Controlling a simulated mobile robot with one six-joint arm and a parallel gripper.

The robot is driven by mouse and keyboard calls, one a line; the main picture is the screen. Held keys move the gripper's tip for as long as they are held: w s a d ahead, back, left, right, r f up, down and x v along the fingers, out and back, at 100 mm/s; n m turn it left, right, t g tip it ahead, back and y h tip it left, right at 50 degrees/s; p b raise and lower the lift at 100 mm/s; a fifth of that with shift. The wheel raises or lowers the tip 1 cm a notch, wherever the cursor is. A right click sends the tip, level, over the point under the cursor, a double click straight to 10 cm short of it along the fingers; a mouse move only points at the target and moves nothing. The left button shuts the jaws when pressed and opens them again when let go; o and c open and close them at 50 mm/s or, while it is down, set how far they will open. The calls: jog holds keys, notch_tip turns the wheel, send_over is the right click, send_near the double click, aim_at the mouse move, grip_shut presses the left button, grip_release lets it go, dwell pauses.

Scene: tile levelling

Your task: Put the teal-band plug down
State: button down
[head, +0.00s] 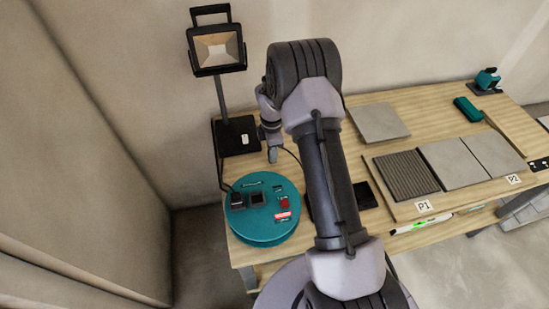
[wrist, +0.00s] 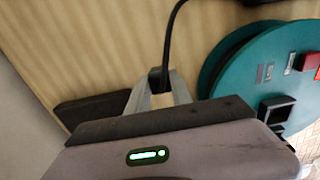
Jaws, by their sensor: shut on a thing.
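My gripper (wrist: 158,88) is shut on a black plug (wrist: 157,77) in the wrist view. A black cable runs up from the plug; no teal band shows on the part I can see, and the fingers hide the rest. In the head view my gripper (head: 272,154) hangs over the left end of the workbench, just behind the teal cable reel (head: 265,236) and right of the lamp's base. The reel also shows at the right of the wrist view (wrist: 232,75), apart from the fingers.
The work lamp (head: 217,52) stands on a dark base (head: 238,137) at the bench's back left. A black plug or socket cover (head: 237,201) and a red switch (head: 284,202) are on the reel top. Grey tiles (head: 454,163) lie to the right.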

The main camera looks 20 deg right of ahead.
jog(key=shift+f, duration=0.95)
jog(key=shift+f, duration=0.15)
jog(key=c, duration=1.1)
grip_release()
jog(key=shift+c, duration=0.2)
